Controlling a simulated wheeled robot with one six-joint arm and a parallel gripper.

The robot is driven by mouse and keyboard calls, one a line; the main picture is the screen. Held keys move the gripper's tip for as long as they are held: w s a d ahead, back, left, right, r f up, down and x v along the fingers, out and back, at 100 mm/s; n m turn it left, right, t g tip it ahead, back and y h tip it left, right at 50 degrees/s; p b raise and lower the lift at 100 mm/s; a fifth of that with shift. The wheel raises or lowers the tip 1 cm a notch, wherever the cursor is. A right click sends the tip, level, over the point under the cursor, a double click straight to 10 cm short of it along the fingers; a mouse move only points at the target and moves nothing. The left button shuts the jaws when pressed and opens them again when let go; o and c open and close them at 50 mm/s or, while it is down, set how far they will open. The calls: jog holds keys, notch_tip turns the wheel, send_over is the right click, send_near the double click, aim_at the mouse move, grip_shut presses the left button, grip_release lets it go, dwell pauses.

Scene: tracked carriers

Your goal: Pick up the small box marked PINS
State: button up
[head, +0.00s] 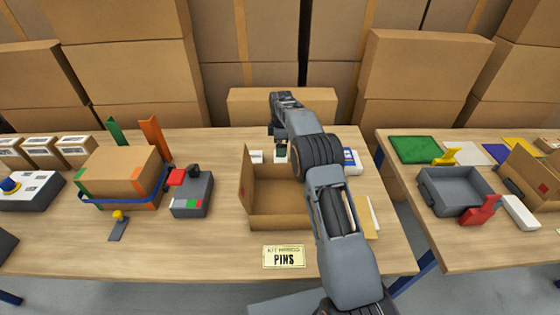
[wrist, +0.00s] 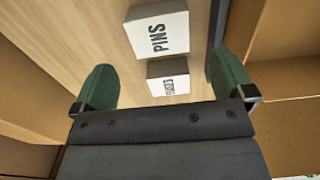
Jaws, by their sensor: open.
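The small white box marked PINS (wrist: 157,30) lies at the top of the wrist view, on a wooden surface. A second small white box (wrist: 168,78) with lettering I cannot read sits just below it, between my green fingers. My gripper (wrist: 165,64) is open with nothing held, one finger on each side of the boxes. In the head view my gripper (head: 281,141) points down behind the open carton (head: 262,209). Two small white boxes (head: 256,156) show there; which is PINS I cannot tell. My arm hides part of the carton.
A grey device (head: 192,196) and a blue-banded carton (head: 122,172) stand left. A blue-white box (head: 350,160) stands right of my arm. Large cartons (head: 425,65) line the back. A gap separates the right table.

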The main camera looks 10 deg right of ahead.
aim_at(280, 160)
jog(key=shift+w+f+p, duration=0.1)
jog(key=shift+f+p, duration=0.65)
jog(key=shift+f, duration=3.05)
jog(key=shift+c, duration=0.4)
jog(key=c, duration=0.8)
